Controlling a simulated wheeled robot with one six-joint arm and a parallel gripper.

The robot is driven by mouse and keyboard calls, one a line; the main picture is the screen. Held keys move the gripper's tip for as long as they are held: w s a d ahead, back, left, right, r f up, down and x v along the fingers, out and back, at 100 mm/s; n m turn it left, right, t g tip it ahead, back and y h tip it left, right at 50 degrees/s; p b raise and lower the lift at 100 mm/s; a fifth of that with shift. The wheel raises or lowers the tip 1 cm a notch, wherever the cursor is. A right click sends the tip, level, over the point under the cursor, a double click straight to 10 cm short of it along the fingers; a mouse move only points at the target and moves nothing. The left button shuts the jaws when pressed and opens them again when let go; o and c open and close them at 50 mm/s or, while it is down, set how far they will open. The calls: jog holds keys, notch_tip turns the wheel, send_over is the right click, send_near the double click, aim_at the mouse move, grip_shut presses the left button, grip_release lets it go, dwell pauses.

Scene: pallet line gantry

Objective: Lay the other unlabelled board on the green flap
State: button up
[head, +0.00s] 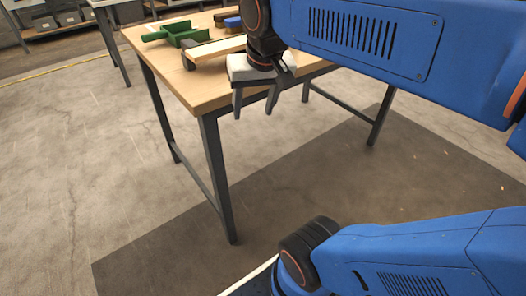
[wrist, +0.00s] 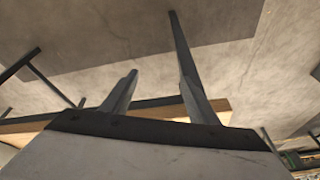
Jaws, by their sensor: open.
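My gripper (head: 252,111) hangs open and empty, fingers pointing down, at the right front edge of the wooden table. Its two fingers also show apart in the wrist view (wrist: 158,78), with nothing between them. A green object with raised parts (head: 183,36) lies at the far left of the tabletop; I cannot tell which part of it is the flap. A pale flat board (head: 215,48) lies between it and my gripper, its right end hidden behind my arm. No label is readable on it.
The wooden table (head: 195,83) has dark metal legs. A blue item (head: 233,23) and a small dark block (head: 188,62) are near the board. The tabletop's near left part is bare. Shelving with grey bins (head: 68,18) stands at the back left. The floor in front is clear.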

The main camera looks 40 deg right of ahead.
jog(key=s+a+f+n+t, duration=0.1)
jog(key=s+a+f+n, duration=0.1)
jog(key=s+f, duration=0.4)
notch_tip(320, 180, down, 4)
jog(key=shift+s+r+n+y, duration=0.2)
jog(key=shift+s+n+y, duration=0.1)
jog(key=shift+n, duration=0.5)
